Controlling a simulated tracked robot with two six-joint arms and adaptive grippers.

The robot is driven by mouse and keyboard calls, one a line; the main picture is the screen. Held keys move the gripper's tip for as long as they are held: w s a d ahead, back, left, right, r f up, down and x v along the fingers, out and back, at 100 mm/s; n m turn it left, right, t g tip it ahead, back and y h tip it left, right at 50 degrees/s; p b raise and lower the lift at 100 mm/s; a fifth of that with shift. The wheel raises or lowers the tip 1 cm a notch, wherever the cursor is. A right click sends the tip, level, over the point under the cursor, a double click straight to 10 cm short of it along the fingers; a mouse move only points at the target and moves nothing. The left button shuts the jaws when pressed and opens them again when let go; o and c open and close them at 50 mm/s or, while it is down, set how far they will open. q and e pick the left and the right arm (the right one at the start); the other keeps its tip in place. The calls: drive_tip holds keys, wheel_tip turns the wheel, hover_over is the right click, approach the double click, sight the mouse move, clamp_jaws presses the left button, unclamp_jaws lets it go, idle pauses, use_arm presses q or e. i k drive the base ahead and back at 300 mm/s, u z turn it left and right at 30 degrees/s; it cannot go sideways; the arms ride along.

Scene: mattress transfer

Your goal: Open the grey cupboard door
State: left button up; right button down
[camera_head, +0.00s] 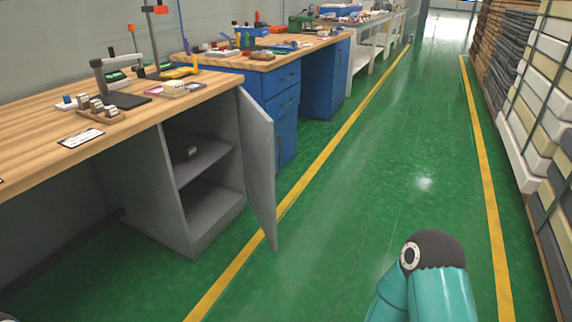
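The grey cupboard (152,196) stands under the wooden workbench at the left. Its grey door (258,165) is swung outward toward the aisle, and the inside shows. A teal and dark part of my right arm shows at the bottom right, apart from the door. My left and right grippers are not in view.
The wooden worktop (40,130) carries tools and small parts. Blue drawers (285,105) stand beyond the door. The green floor (350,215) between the yellow lines is clear. Stacked mattresses (535,100) line the right side.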

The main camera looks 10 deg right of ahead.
sight(256, 134)
drive_tip(key=u, duration=0.25)
drive_tip(key=k, duration=0.3)
drive_tip(key=z, duration=0.6)
drive_tip(key=i, duration=1.7)
drive_tip(key=u, duration=0.65)
